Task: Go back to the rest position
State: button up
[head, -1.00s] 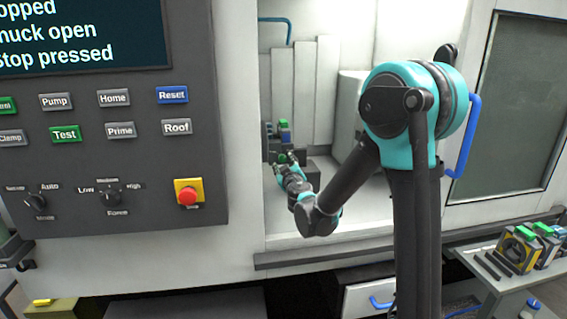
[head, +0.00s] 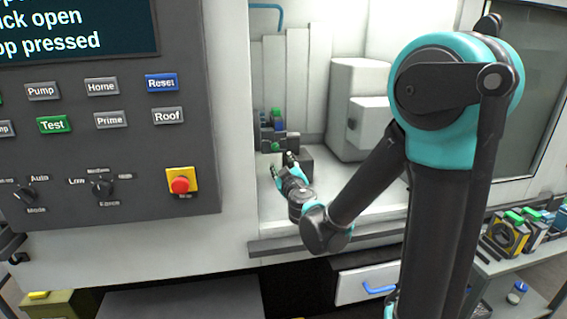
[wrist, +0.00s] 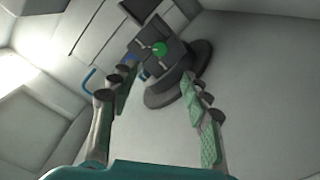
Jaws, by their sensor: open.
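My gripper (head: 283,167) is inside the machine opening in the head view, at the end of my bent arm. In the wrist view my gripper (wrist: 158,92) has its two fingers spread wide, with nothing between them. In the head view a dark fixture with green and blue parts (head: 273,128) stands just behind the gripper. A gap shows between the fingertips and the green face in the wrist view.
The control panel (head: 105,215) with a red stop button (head: 180,184) is left of the opening. A pale boxy unit (head: 355,95) stands inside at the right. The sill (head: 320,238) crosses below my arm. A side table (head: 535,262) holds yellow and blue parts.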

jog(key=s+d+f+m+g+h, duration=0.2)
jog(key=d+f+m+h, duration=0.1)
jog(key=d, duration=0.5)
jog(key=s+d+f+m+g+h, duration=0.1)
jog(key=s+d+f+m+h, duration=0.15)
jog(key=d, duration=0.55)
jog(key=s+d+f+m+g+h, duration=0.1)
jog(key=d+f+m+g+h, duration=0.15)
jog(key=d, duration=0.55)
jog(key=s+d+f+m+g, duration=0.2)
jog(key=s+d+f+g, duration=0.3)
jog(key=s+f, duration=0.55)
jog(key=s+a+f+g+y, duration=0.2)
jog(key=s+a+y, duration=0.1)
jog(key=s, duration=0.7)
jog(key=shift+f+g, duration=0.2)
jog(key=shift+g, duration=0.15)
jog(key=shift+c, duration=0.6)
